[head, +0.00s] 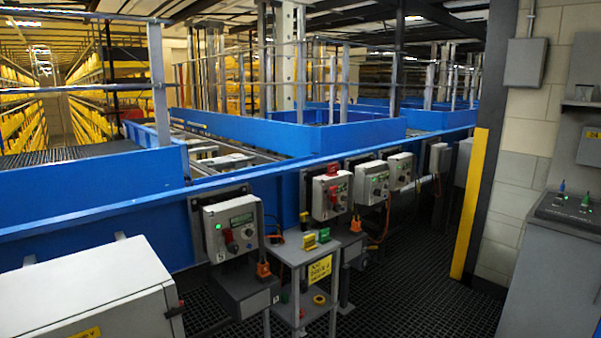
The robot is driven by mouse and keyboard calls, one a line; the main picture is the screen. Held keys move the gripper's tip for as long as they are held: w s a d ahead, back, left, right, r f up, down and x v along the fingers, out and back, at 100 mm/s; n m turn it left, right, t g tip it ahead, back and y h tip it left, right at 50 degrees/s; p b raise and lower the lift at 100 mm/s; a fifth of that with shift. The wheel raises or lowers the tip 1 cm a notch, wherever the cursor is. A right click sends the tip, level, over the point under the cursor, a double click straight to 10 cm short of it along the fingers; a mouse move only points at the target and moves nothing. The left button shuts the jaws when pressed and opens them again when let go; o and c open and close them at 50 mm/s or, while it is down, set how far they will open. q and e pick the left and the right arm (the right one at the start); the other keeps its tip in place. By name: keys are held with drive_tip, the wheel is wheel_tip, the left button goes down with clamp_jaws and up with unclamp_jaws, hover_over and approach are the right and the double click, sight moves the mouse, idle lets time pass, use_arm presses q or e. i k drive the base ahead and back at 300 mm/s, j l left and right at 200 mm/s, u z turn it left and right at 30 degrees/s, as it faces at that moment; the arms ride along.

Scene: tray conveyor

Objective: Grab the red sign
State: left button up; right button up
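Neither of my grippers shows in the head view.
A small grey stand (297,254) in front of the boxes holds a yellow piece (309,241) and a green piece (324,235). Another control box (231,229) stands left of it. A white cabinet (80,285) fills the lower left. The dark grated floor (420,290) is clear at right.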

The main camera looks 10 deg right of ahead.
sight(332, 168)
drive_tip(key=i+l+u, duration=0.7)
drive_tip(key=i+l, duration=0.2)
drive_tip(key=l, duration=0.15)
